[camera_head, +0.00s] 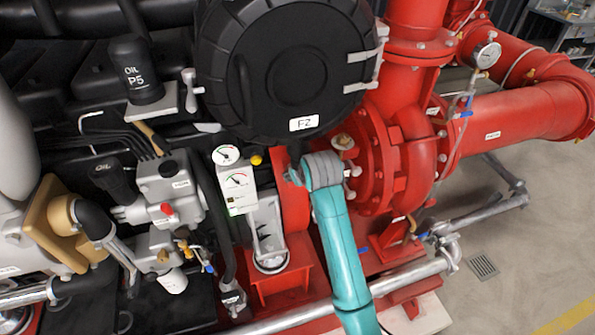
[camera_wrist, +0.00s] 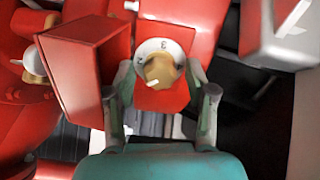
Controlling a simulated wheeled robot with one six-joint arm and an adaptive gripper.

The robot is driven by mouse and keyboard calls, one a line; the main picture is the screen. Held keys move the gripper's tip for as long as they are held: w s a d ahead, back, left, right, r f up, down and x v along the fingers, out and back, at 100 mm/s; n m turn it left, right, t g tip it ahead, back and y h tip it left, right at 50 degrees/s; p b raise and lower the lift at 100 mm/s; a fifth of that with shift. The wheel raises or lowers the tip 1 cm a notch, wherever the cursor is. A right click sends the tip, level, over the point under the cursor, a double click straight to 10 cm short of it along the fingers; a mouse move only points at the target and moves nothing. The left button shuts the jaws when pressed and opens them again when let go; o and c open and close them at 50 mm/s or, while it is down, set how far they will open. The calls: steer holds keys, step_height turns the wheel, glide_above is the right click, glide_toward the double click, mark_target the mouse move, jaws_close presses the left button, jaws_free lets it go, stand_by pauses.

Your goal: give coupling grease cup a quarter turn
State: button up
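The coupling grease cup (camera_wrist: 160,71) shows in the wrist view as a brass knob with a white pointer mark, in front of a white dial with numbers. It is mounted on a red part. My gripper (camera_wrist: 160,78) is open, with one finger on each side of the knob; small gaps seem to show between fingers and knob. In the head view my teal wrist and grey gripper end reach in below the large black round housing, by the red coupling guard (camera_head: 293,200). The grease cup cannot be made out in that view.
A red box-shaped block (camera_wrist: 78,72) stands close left of my gripper in the wrist view. A white-grey box (camera_wrist: 277,35) is at the upper right. In the head view the black housing (camera_head: 290,75) overhangs, and a gauge panel (camera_head: 236,181) stands left.

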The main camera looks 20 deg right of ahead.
steer(key=shift+r, duration=0.1)
stand_by(0.4)
steer(key=n, duration=0.9)
steer(key=shift+a+n, duration=0.1)
steer(key=shift+n, duration=0.2)
steer(key=shift+s+r+n, duration=0.1)
steer(key=shift+s+n, duration=0.05)
steer(key=shift+n, duration=0.25)
steer(key=v, duration=1)
steer(key=s+f+m+t, duration=0.3)
steer(key=s+f+m, duration=0.3)
steer(key=s+f, duration=1.1)
steer(key=shift+s+f, duration=0.3)
steer(key=shift+s, duration=2.1)
